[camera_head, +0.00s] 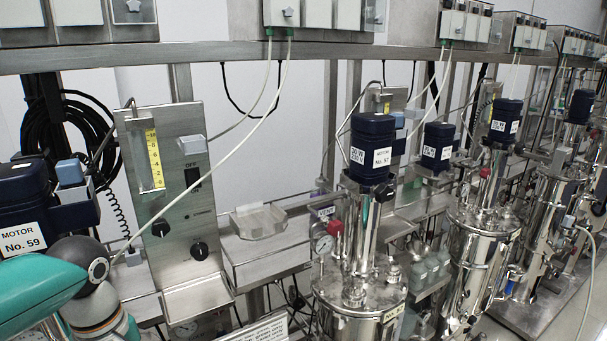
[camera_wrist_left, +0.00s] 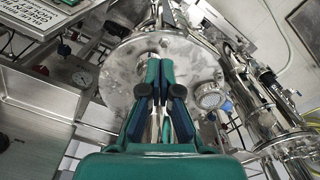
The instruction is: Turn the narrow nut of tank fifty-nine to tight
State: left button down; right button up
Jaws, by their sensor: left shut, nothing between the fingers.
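The dark blue motor labelled No. 59 (camera_head: 22,215) is at the left edge of the head view. The tank under it is hidden by my left arm (camera_head: 35,290) and the frame edge. In the left wrist view a round steel tank lid (camera_wrist_left: 118,68) lies beyond my left gripper (camera_wrist_left: 158,66). No number shows on this lid. The gripper is shut and empty, its fingertips in front of the lid; whether they touch it I cannot tell. A ribbed round fitting (camera_wrist_left: 210,97) sits to their right. I cannot make out the narrow nut; the fingers cover part of the lid.
A steel control panel (camera_head: 175,200) with black knobs stands right of motor 59. Tank 57 (camera_head: 362,305), with its motor (camera_head: 373,150), and further tanks run off to the right.

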pick_arm(q)
jog(key=w+f, duration=0.1)
jog(key=f, duration=0.1)
jog(key=f+b, duration=0.1)
jog(key=f, duration=0.1)
jog(key=w+f, duration=0.1)
jog(key=f, duration=0.1)
jog(key=shift+w+d, duration=0.3)
jog(key=shift+d, duration=0.1)
dwell(0.4)
jog(key=shift+a, duration=0.15)
dwell(0.6)
jog(key=shift+s+a+b, duration=0.4)
jog(key=shift+s+a, duration=0.05)
jog(key=shift+s, duration=0.4)
jog(key=shift+s+d, duration=0.2)
jog(key=shift+d, duration=0.05)
notch_tip(320, 180, up, 6)
jog(key=p, duration=0.4)
jog(key=shift+p, duration=0.4)
